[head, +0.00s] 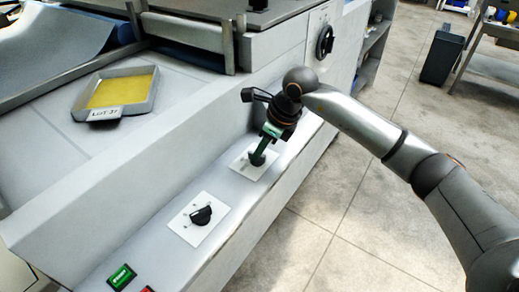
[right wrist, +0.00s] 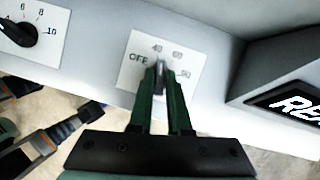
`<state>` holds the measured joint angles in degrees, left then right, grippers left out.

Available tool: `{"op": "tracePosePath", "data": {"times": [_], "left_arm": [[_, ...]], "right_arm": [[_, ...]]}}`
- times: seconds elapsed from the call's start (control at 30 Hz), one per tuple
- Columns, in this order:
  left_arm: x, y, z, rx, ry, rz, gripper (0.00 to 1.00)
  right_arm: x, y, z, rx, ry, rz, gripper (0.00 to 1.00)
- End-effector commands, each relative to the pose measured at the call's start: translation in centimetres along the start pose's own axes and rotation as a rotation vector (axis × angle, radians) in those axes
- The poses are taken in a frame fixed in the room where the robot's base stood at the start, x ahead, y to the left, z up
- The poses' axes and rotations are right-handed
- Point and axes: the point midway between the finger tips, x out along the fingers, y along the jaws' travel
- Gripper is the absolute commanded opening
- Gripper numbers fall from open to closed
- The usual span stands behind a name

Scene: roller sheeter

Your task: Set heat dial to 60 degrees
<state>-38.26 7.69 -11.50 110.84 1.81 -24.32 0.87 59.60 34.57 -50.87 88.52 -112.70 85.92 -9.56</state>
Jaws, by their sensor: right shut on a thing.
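The heat dial's white plate (right wrist: 128,76) shows in the right wrist view, marked OFF, 40, 60 and a higher number at right. Its dark knob (right wrist: 160,70) is between the green fingers of my right gripper (right wrist: 160,78), which is shut on it. The knob points up, near the 40 mark and left of 60; its exact setting is hard to tell. In the head view, my right gripper (head: 257,157) reaches down onto the plate (head: 239,163), and the fingers hide most of the knob.
A second dial (head: 201,215), numbered to 10, sits nearer on the same ledge; it also shows in the right wrist view (right wrist: 25,34). A green button (head: 121,277) and a red one (head: 147,290) are nearer still. A yellow-filled tray (head: 86,114) is at upper left.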

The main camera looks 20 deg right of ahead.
Motion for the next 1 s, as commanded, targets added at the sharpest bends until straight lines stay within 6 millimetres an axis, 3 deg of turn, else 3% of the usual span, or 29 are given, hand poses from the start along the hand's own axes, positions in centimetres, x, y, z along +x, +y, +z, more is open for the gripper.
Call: {"op": "tracePosePath", "data": {"times": [0.6,1.0], "left_arm": [[1.2,0.6,0.1,0.002,0.004,0.015,0.5],[1.4,0.8,0.0,0.004,0.004,0.022,0.5]], "right_arm": [[0.1,0.3,0.1,0.442,-0.001,-0.186,0.0],[0.0,0.3,0.1,0.567,0.0,-0.237,0.0]]}}
